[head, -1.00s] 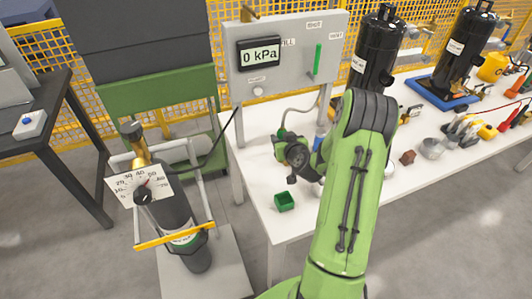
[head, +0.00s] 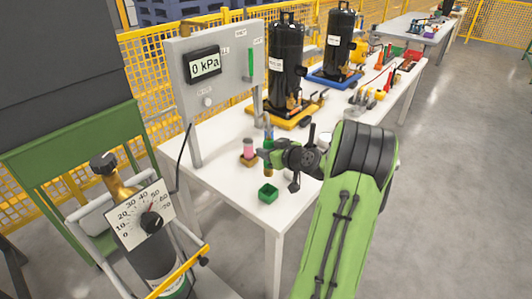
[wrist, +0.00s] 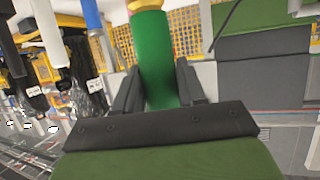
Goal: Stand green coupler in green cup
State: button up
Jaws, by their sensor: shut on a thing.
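The green coupler (wrist: 156,60), a green cylinder with a brass-coloured end, stands between the two dark fingers of my gripper (wrist: 156,88) in the wrist view. My gripper is shut on it. In the head view my gripper (head: 267,157) is above the table, and a small part of the coupler shows at its tip. The cup is not visible in the wrist view.
A pink cylinder in a brown holder (head: 249,158) stands just left of my gripper. Black compressor tanks (head: 285,60) stand further back. A cylinder trolley with a dial (head: 140,213) is at the left.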

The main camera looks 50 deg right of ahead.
jog(key=shift+a+b, duration=0.15)
jog(key=shift+b, duration=0.25)
jog(key=shift+f+b, duration=0.35)
jog(key=shift+b, duration=0.15)
notch_tip(320, 180, down, 4)
jog(key=b, duration=0.3)
jog(key=shift+r+b, duration=0.2)
jog(key=shift+b, duration=0.2)
jog(key=shift+f, duration=2.7)
jog(key=shift+f, duration=0.55)
jog(key=o, duration=1.3)
jog(key=p, duration=0.2)
send_near(271, 176)
jog(key=v, duration=0.2)
jog(key=f+v, duration=0.1)
jog(key=shift+s+r, duration=0.2)
jog(key=shift+s, duration=0.35)
